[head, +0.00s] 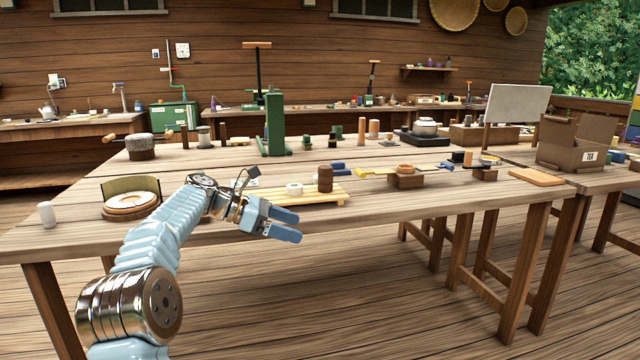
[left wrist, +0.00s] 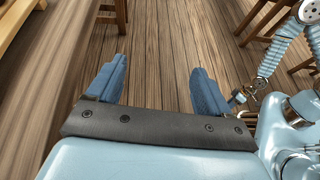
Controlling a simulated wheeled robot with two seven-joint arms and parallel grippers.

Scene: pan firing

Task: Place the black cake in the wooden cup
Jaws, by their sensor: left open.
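My left gripper (head: 284,226) is open and empty, in front of the table's near edge. Its two blue fingers stand apart over bare floor in the left wrist view (left wrist: 156,88). A dark brown wooden cup-like cylinder (head: 325,179) stands on a slatted pallet (head: 338,193), just behind and right of the gripper. A small white round piece (head: 294,189) sits beside it. A small black round piece (head: 457,157) stands farther right near a low stand; I cannot tell if it is the black cake.
The wooden table (head: 400,205) holds a round bamboo tray (head: 132,204) at left, a green press (head: 274,125) behind, a wooden block with a ring on top (head: 405,181), and a cardboard box (head: 577,143) at right. Floor in front is clear.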

